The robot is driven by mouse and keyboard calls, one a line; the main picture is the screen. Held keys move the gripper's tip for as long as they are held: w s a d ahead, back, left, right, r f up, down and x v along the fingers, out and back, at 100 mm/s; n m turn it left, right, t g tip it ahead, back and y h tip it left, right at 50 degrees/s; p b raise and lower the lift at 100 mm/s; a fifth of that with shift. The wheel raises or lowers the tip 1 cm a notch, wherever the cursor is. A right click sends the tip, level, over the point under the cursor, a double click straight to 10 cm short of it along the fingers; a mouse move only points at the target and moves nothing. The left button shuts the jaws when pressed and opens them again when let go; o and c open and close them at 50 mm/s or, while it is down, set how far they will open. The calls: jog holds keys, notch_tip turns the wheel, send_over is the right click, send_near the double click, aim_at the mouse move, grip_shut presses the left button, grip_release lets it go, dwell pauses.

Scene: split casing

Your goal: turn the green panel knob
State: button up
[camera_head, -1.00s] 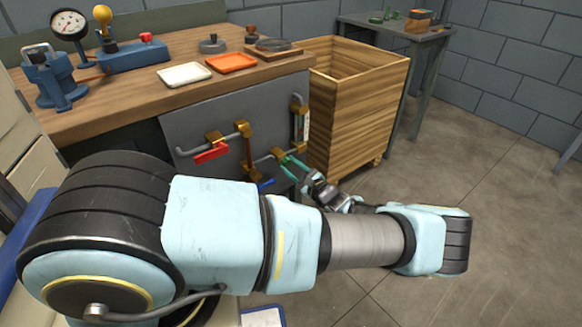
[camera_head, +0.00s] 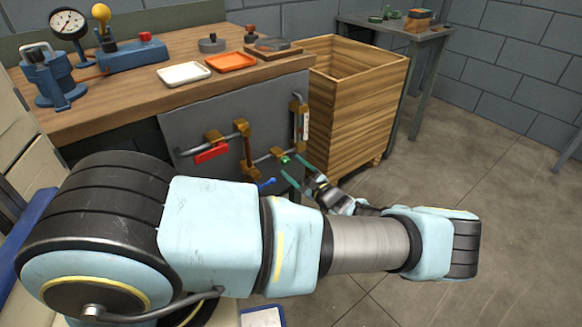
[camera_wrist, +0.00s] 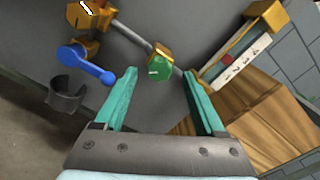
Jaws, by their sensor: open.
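The green panel knob (camera_wrist: 159,67) sits on a brass fitting on a grey pipe, on the panel; a pale mark shows on its face. In the head view the knob (camera_head: 286,159) is small, just beyond my fingertips. My gripper (camera_head: 294,168) is open and empty, with teal fingers. In the wrist view my gripper (camera_wrist: 159,80) has its two fingers apart, one on each side of the knob in the picture. The knob appears beyond the tips, and I see no contact. The grey panel (camera_head: 200,127) is the front of the workbench.
A blue lever (camera_wrist: 85,62) is left of the knob. A red-handled valve (camera_head: 211,153) sits higher on the panel. A gauge with a white scale (camera_wrist: 240,62) and a wooden bin (camera_head: 350,120) stand to the right. Floor is clear at right.

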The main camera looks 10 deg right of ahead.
jog(key=b+v, duration=0.1)
jog(key=v, duration=0.8)
jog(key=s+a+r+n+g+y+p, duration=0.1)
jog(key=a+r+n+g+p, duration=0.1)
jog(key=a+r+n+g, duration=0.45)
jog(key=s+a+r+n+g+y+p, duration=0.1)
jog(key=s+a+r+n+g+p, duration=0.2)
jog(key=a+n+g, duration=0.45)
jog(key=s+a+r+n+h+p, duration=0.1)
jog(key=a+r+n+h+p, duration=0.1)
jog(key=r, duration=0.7)
jog(key=s+a+r+n+h+p, duration=0.2)
jog(key=a+r+n+h, duration=0.2)
jog(key=r, duration=0.5)
jog(key=s+a+r+n+h+p, duration=0.2)
jog(key=a+r+n+h, duration=0.1)
jog(key=a+r, duration=0.4)
notch_tip(320, 180, up, 3)
jog(key=shift+s+r+n+g+h, duration=0.15)
jog(key=shift+n+g+h, duration=0.15)
jog(key=shift+g+h, duration=0.1)
jog(key=shift+a, duration=0.1)
